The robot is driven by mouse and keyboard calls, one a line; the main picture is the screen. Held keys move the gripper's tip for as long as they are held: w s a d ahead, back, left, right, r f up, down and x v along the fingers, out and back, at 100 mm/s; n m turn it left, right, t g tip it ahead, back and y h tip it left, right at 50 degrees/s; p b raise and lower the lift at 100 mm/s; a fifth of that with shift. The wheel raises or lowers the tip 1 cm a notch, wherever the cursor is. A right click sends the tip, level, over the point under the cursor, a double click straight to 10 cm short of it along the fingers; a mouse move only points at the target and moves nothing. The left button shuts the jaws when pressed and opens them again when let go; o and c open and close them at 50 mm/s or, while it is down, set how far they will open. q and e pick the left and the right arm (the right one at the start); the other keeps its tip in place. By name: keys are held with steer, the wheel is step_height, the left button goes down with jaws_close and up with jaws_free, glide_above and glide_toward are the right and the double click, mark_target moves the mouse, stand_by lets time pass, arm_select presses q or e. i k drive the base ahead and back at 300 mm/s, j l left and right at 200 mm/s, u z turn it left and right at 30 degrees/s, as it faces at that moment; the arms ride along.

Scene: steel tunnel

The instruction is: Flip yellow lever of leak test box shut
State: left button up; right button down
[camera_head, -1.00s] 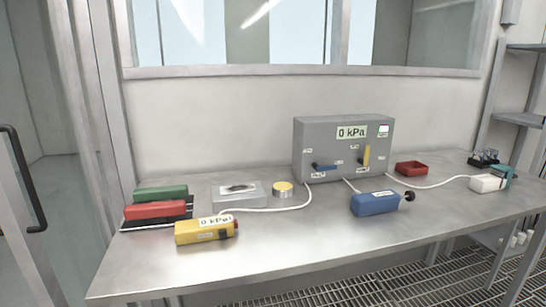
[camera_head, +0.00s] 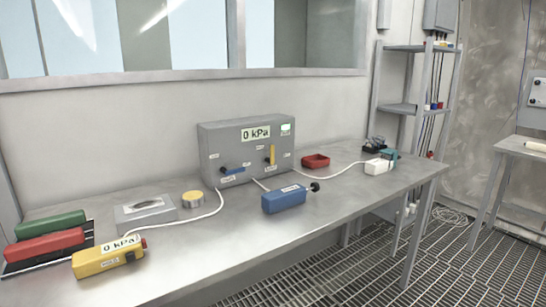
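The leak test box (camera_head: 246,148) is a grey box standing at the back of the steel table, with a "0 kPa" label on its front. Its yellow lever (camera_head: 271,154) stands upright on the right part of the front face. A blue lever (camera_head: 232,171) lies roughly level on the left part of that face. Neither of my grippers shows in the head view.
On the steel table (camera_head: 200,255) are a yellow device (camera_head: 108,259), red and green blocks (camera_head: 44,246), a grey case (camera_head: 146,211), a round yellow-topped tin (camera_head: 192,198), a blue device (camera_head: 284,200), a red tray (camera_head: 316,161) and a white device (camera_head: 378,166). Cables cross the tabletop.

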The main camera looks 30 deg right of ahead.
mark_target(271, 162)
steer(key=i+l, duration=0.1)
steer(key=l, duration=0.4)
steer(key=i+l, duration=0.1)
steer(key=l, duration=0.35)
steer(key=i+l, duration=0.1)
steer(key=l, duration=0.4)
steer(key=i+l, duration=0.1)
steer(key=l, duration=0.35)
steer(key=i+l, duration=0.1)
steer(key=l, duration=0.4)
steer(key=i+l, duration=0.1)
steer(key=l, duration=0.4)
